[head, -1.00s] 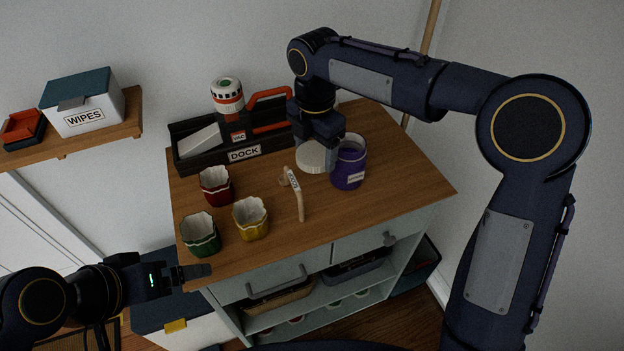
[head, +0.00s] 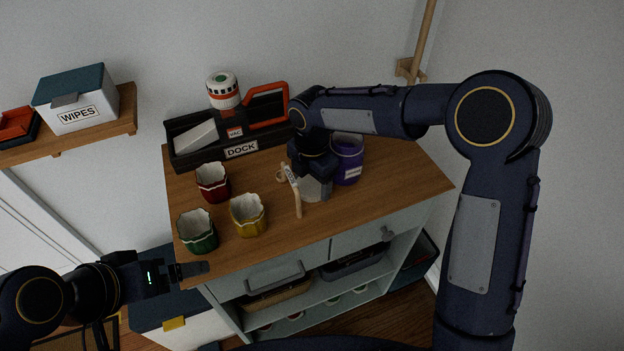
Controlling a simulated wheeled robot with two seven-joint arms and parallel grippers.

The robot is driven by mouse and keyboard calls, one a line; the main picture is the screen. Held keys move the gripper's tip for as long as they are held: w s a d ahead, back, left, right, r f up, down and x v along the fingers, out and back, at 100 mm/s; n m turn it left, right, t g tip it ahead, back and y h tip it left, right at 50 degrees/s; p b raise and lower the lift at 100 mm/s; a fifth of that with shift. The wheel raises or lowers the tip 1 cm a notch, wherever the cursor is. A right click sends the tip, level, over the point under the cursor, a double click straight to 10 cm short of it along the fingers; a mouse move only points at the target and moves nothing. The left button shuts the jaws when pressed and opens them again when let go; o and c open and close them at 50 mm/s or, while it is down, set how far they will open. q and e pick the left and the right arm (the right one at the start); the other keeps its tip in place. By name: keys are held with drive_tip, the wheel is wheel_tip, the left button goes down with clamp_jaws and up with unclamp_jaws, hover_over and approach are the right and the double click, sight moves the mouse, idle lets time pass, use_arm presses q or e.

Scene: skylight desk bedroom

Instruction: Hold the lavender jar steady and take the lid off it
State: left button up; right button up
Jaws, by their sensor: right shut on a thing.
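The purple lavender jar (head: 349,166) stands upright on the wooden top of the cabinet, with a pale rim and a small white label. Its top looks uncovered. My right gripper (head: 314,178) is shut on the pale round lid (head: 316,191), just left of and in front of the jar. The gripper hides part of the lid, so I cannot tell whether it touches the wood. My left gripper (head: 190,271) is at the cabinet's front left corner, away from the jar; its finger gap cannot be made out.
Red (head: 213,184), yellow (head: 248,217) and green (head: 198,233) cups stand further left. A dark dock tray (head: 190,158) is at the back. The right part of the cabinet top (head: 405,182) is clear.

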sight(312, 184)
drive_tip(key=shift+f, duration=0.1)
drive_tip(key=o, duration=1.1)
wheel_tip(312, 184, up, 12)
drive_tip(key=s+d+r+m+t+y, duration=0.1)
drive_tip(key=s+d+r+m, duration=0.3)
drive_tip(key=s+d+m, duration=0.4)
drive_tip(key=s+d+f+m+t+y, duration=0.1)
drive_tip(key=s+d+m, duration=0.1)
drive_tip(key=s+m, duration=0.3)
drive_tip(key=s+d+f+m+t+y, duration=0.1)
drive_tip(key=s+d+f+m+t, duration=0.1)
drive_tip(key=s+m, duration=0.4)
drive_tip(key=s+d+f+m+t, duration=0.1)
drive_tip(key=s+d+f+m, duration=0.1)
drive_tip(key=s+d+m, duration=0.2)
drive_tip(key=shift+s+d+f+m+t+y, duration=0.15)
drive_tip(key=shift+s+m, duration=0.25)
drive_tip(key=shift+m, duration=0.4)
drive_tip(key=shift+s+r+m+t+y, duration=0.1)
drive_tip(key=shift+s+m, duration=0.35)
drive_tip(key=shift+m, duration=0.35)
drive_tip(key=shift+s+d+f+m+t+y, duration=0.15)
drive_tip(key=shift+s+m, duration=0.25)
drive_tip(key=shift+m, duration=0.4)
